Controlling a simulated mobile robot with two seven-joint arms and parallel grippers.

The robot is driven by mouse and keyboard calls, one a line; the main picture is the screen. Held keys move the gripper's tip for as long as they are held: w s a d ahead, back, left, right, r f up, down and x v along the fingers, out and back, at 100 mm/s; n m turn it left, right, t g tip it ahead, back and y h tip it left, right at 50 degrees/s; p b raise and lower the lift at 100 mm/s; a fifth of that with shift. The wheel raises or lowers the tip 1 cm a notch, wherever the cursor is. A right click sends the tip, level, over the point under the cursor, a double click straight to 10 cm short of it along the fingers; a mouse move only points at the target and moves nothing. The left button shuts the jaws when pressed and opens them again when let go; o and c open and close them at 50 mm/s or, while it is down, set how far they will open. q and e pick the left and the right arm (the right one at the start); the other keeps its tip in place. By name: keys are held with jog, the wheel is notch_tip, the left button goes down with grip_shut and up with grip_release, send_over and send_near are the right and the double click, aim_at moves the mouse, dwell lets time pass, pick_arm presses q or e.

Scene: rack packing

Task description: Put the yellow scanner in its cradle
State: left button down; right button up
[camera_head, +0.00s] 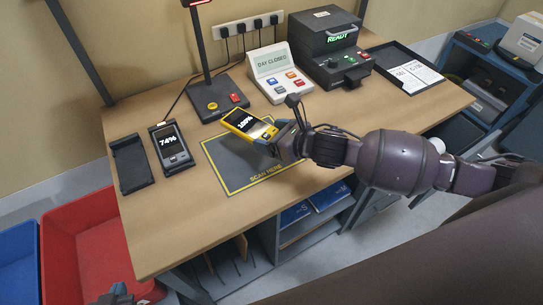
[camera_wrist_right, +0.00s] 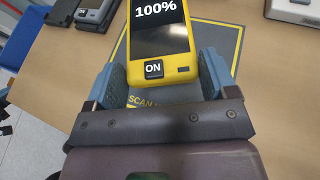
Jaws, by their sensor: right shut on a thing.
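The yellow scanner (camera_head: 248,124) is held over the dark scan mat (camera_head: 223,166) on the desk. Its screen reads 100% and, in the right wrist view, the scanner (camera_wrist_right: 158,35) also shows ON. My right gripper (camera_head: 279,139) is shut on the scanner's near end; its blue fingers (camera_wrist_right: 160,76) lie on both sides of it. An empty black cradle (camera_head: 130,163) is at the desk's left side. Beside it, a dark scanner (camera_head: 172,146) reading 74% sits in another cradle. My left gripper (camera_head: 119,294) shows only in part at the bottom left edge; its jaws are unclear.
A lamp or scanner stand (camera_head: 217,105) with buttons is behind the mat. A DAY CLOSED panel (camera_head: 280,76), a black READY machine (camera_head: 325,45) and a paper tray (camera_head: 408,72) stand further right. Red (camera_head: 84,228) and blue bins (camera_head: 19,262) are on the floor left.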

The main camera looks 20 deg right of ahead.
aim_at(272, 164)
jog(key=shift+f, duration=4.3)
jog(key=shift+f+b, duration=0.2)
jog(key=shift+b, duration=0.15)
jog(key=o, duration=1)
jog(key=shift+r, duration=0.15)
